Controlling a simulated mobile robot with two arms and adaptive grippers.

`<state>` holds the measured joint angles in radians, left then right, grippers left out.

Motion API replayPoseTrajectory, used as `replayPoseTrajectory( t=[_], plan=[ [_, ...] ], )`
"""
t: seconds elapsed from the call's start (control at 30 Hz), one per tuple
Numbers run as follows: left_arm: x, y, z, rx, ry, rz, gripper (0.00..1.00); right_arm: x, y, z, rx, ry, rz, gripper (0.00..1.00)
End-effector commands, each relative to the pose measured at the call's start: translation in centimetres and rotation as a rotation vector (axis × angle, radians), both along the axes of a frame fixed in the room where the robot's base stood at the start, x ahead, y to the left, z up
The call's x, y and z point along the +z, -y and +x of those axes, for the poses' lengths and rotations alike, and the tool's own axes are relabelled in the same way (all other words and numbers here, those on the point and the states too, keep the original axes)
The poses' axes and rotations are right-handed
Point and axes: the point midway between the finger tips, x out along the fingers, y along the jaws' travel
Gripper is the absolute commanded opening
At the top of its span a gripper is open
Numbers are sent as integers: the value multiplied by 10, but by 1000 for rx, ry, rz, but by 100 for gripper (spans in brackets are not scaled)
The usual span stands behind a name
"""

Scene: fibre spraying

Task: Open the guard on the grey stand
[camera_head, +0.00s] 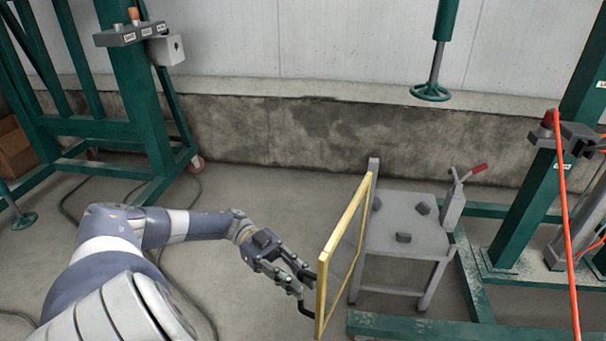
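The grey stand (405,226) is right of centre, with several small dark grey blocks on its top. The guard (346,228), a yellow frame, stands upright along the stand's left side. Its far end meets a grey post (373,166) and its near end reaches toward me. A black handle (303,308) shows at the guard's near left edge. My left gripper (304,282) is at this handle, left of the guard. Its fingertips overlap the handle in view, so whether they grip it cannot be told. My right gripper is not in view.
A grey toggle clamp with a red grip (479,168) stands at the stand's right. Green frames rise at left (140,90) and right (525,200). A red hose (563,200) hangs at right. Cables lie on the floor at left. A low concrete wall runs behind.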

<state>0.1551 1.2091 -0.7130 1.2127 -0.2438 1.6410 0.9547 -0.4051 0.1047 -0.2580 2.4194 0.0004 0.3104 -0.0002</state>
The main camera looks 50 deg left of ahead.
Motion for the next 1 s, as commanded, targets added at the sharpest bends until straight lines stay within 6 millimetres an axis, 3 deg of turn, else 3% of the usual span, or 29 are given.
replayPoseTrajectory(
  t=[0.2, 0.4, 1.0],
  plan=[
    [1, -33, 0, 4, 3, 0, 19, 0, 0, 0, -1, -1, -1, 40],
    [1, -53, 0, 4, 4, 0, 19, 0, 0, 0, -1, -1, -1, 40],
    [1, -61, -1, 2, 2, -1, 19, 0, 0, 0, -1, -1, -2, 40]
  ],
)
